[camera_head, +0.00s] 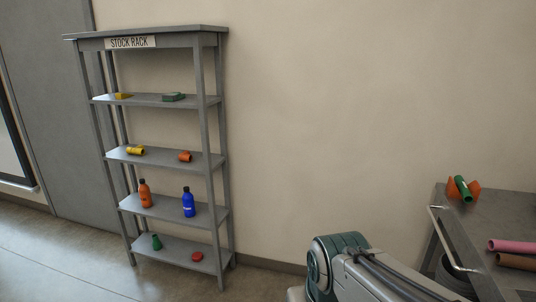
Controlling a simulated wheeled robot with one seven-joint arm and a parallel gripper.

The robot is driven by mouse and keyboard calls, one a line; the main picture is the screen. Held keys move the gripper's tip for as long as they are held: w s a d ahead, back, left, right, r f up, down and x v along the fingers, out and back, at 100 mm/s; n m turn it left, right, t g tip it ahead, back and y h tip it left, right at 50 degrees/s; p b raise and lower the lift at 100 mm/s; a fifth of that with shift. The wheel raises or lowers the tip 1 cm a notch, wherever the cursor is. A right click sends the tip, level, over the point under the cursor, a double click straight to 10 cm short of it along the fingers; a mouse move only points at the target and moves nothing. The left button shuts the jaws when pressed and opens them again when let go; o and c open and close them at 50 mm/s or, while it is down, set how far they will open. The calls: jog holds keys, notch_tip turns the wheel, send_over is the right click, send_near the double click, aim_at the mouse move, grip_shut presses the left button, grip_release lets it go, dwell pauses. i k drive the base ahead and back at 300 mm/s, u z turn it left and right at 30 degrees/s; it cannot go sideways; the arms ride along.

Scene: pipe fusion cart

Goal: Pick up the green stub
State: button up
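A short green pipe piece (463,188), which looks like the green stub, lies tilted on the grey cart (492,215) at the right, between orange pieces (475,187). It seems to rest in or against them; I cannot tell which. Another small green object (156,242) stands on the bottom shelf of the rack at the left. Part of my arm shows at the bottom, left of the cart. My gripper is not in view.
A grey stock rack (146,32) against the wall holds yellow and orange fittings, an orange bottle (145,195), a blue bottle (189,203) and a red piece (197,256). Pink (514,247) and brown (517,262) pipes lie on the cart. Floor before the rack is clear.

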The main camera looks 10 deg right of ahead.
aim_at(466, 193)
jog(key=z, duration=0.1)
jog(key=i, duration=1.65)
jog(key=z, duration=0.75)
jog(key=i, duration=1.15)
jog(key=z, duration=1.75)
jog(key=i, duration=0.75)
jog(key=z, duration=0.65)
